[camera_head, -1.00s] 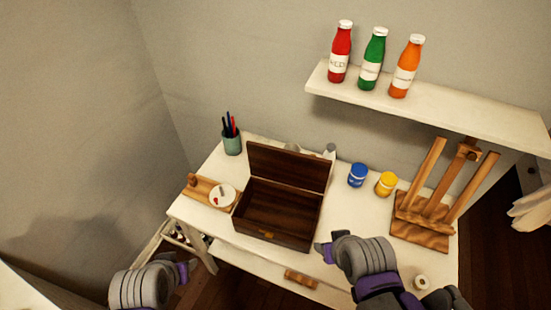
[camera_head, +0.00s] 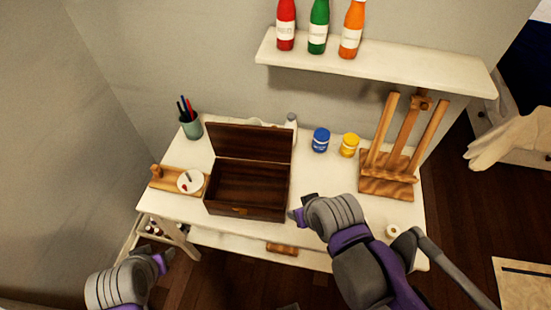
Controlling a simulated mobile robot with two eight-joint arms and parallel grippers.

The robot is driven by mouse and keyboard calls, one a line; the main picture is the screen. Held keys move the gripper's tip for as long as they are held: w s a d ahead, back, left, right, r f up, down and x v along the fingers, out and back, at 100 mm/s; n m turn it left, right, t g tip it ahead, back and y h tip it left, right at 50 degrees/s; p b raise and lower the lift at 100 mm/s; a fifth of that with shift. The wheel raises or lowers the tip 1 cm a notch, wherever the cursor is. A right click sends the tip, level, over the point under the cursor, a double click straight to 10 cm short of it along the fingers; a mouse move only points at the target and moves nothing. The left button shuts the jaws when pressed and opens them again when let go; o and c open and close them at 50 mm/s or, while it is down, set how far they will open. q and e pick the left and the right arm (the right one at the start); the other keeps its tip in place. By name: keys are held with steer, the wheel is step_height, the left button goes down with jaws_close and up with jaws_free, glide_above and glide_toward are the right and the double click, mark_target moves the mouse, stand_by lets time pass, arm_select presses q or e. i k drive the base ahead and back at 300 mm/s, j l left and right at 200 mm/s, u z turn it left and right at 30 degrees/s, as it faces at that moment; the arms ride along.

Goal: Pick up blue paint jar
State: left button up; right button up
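The blue paint jar (camera_head: 320,139) stands upright on the white desk (camera_head: 345,184), right of an open brown wooden box (camera_head: 248,184) and left of a yellow paint jar (camera_head: 349,145). My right gripper (camera_head: 296,214) is over the front of the desk, right of the box and nearer to me than the blue jar, apart from it. My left gripper (camera_head: 165,260) is low at the left, in front of the desk and far from the jar. Whether either gripper is open or shut cannot be made out.
A wooden easel (camera_head: 398,150) stands at the desk's right. A shelf (camera_head: 375,65) with red, green and orange bottles hangs above the back. A pen cup (camera_head: 190,124) and a palette (camera_head: 190,181) are at the left. Desk surface between box and easel is mostly clear.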

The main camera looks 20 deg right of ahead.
mark_target(318, 147)
steer(key=z, duration=0.8)
steer(key=i+l+z, duration=0.1)
steer(key=z, duration=0.3)
steer(key=i+l+z, duration=0.1)
steer(key=l+z, duration=0.15)
steer(key=z, duration=0.15)
steer(key=i+l+z, duration=0.1)
steer(key=z, duration=0.3)
steer(key=i+l, duration=0.2)
